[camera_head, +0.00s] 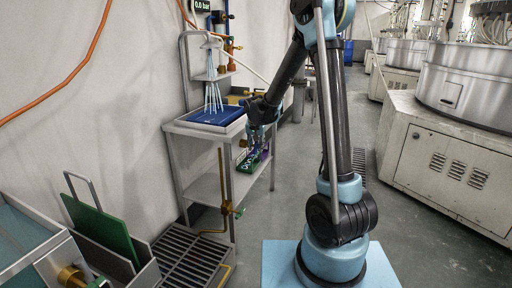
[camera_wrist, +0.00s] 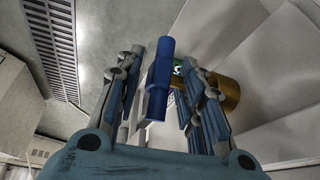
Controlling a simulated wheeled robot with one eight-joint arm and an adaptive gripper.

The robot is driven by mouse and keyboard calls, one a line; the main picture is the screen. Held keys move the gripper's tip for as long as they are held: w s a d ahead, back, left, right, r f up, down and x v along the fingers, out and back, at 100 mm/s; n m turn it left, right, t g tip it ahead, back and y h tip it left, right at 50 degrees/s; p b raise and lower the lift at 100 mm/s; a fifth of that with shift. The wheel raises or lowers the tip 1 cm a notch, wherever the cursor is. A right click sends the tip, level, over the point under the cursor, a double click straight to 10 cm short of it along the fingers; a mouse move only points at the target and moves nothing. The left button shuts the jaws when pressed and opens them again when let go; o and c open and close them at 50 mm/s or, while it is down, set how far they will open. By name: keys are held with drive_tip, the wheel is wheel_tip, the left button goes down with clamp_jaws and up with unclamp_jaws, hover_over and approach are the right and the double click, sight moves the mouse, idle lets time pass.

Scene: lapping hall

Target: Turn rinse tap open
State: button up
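In the wrist view a blue bar-shaped handle (camera_wrist: 160,78) stands between the two fingers of my gripper (camera_wrist: 162,88). A brass tap body (camera_wrist: 222,94) lies just right of it, partly behind the right finger, with a small green-and-white marking (camera_wrist: 178,70) beside it. I take this as the rinse tap. The fingers are apart, with a gap seen on both sides of the handle. In the head view my gripper (camera_head: 262,126) is at the front right of the metal bench, and a bit of brass (camera_head: 243,143) shows beside it; the handle is hard to make out there.
The metal bench (camera_head: 190,127) holds a blue tray (camera_head: 218,117). A brass pipe with a green-handled valve (camera_head: 229,208) stands at the bench front. A floor grate (camera_head: 190,262) is before it. Machines (camera_head: 440,160) stand right.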

clamp_jaws()
drive_tip(key=shift+s+t+h, duration=0.1)
drive_tip(key=shift+t+h, duration=0.4)
drive_tip(key=shift+t, duration=1)
unclamp_jaws()
drive_tip(key=shift+s+r, duration=0.1)
drive_tip(key=v, duration=1.1)
drive_tip(key=shift+r, duration=0.3)
drive_tip(key=shift+s+a, duration=0.1)
